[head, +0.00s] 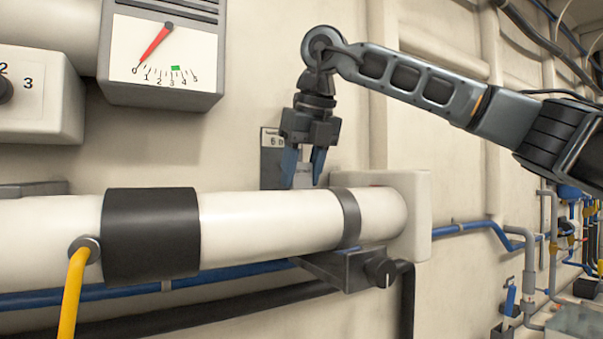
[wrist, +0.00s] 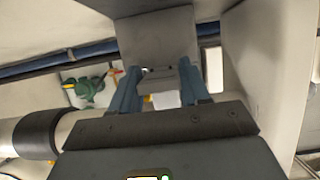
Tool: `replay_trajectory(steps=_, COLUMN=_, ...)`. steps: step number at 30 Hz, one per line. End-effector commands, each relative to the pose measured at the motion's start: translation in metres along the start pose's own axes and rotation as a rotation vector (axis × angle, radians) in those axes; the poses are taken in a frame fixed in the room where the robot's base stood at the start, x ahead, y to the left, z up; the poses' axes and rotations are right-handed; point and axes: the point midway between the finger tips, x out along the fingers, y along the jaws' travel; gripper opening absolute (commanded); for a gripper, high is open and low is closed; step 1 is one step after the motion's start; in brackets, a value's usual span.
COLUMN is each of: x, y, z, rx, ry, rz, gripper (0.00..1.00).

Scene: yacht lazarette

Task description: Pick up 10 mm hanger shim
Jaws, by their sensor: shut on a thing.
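My gripper (head: 304,178) points down above the white pipe, near its right end, in the head view. Its two blue fingers are shut on a small grey plate (head: 303,172), which I take to be the hanger shim; no size marking on it is readable. In the wrist view the plate (wrist: 158,78) sits between the fingers (wrist: 160,85), with a white patch near it. Just left of and behind the gripper is a dark grey holder (head: 271,165) with a label that seems to start with "6 m". The gripper partly hides it.
The white pipe (head: 270,228) with a black sleeve (head: 151,235) and metal band (head: 348,217) runs below my gripper. A grey bracket with a knob (head: 381,271) is under it. A gauge (head: 163,55) hangs upper left. A yellow hose (head: 72,300) hangs lower left.

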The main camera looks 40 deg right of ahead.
Motion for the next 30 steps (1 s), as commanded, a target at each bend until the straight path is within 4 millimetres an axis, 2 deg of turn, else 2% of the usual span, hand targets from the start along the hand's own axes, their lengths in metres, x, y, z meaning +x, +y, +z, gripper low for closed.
replay_trajectory(steps=30, x=-0.035, y=0.0, z=0.015, rx=0.0, ry=-0.002, rz=0.0, gripper=0.12)
